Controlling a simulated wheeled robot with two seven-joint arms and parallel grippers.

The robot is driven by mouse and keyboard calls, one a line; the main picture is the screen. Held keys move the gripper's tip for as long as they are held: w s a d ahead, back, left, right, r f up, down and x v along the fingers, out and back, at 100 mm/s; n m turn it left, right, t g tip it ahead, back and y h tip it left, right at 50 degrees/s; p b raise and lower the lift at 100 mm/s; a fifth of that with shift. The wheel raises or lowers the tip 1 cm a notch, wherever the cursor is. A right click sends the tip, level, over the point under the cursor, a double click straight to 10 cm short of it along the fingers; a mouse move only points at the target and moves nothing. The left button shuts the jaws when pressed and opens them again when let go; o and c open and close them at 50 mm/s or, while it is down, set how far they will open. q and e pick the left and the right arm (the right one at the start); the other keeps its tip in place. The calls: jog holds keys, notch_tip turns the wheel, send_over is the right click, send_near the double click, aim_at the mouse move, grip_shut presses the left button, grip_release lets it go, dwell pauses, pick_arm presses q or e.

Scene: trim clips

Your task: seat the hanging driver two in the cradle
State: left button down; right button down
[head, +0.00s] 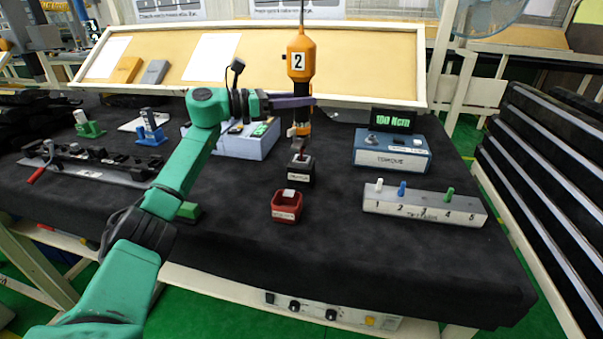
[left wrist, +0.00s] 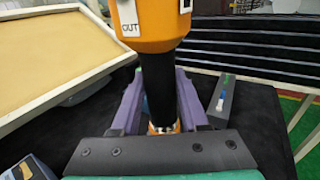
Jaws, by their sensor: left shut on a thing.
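Driver two (head: 300,62) is orange with a white "2" label and hangs upright from a cable in the head view. My left gripper (head: 298,101) has purple fingers and is shut around the driver's narrow black lower body, which also shows between the fingers in the left wrist view (left wrist: 163,88). The driver's lower end is over a small dark labelled block (head: 299,175), which looks like the cradle. I cannot tell whether the tip touches it or enters it. My right gripper is out of view.
A red bin (head: 286,207) stands just in front of the dark block. A blue torque box (head: 394,154) and a numbered grey rack (head: 424,205) stand to the right. A blue-grey box (head: 232,146) sits behind my left arm. The front right of the black table is clear.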

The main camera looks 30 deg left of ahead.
aim_at(300, 118)
pick_arm(q)
jog(key=shift+f+b, duration=1.8)
jog(key=shift+f, duration=0.5)
dwell(0.9)
grip_release()
jog(key=shift+f, duration=0.1)
dwell(0.6)
jog(key=r+b+v, duration=0.2)
jog(key=v, duration=0.8)
jog(key=shift+r, duration=0.15)
dwell(0.6)
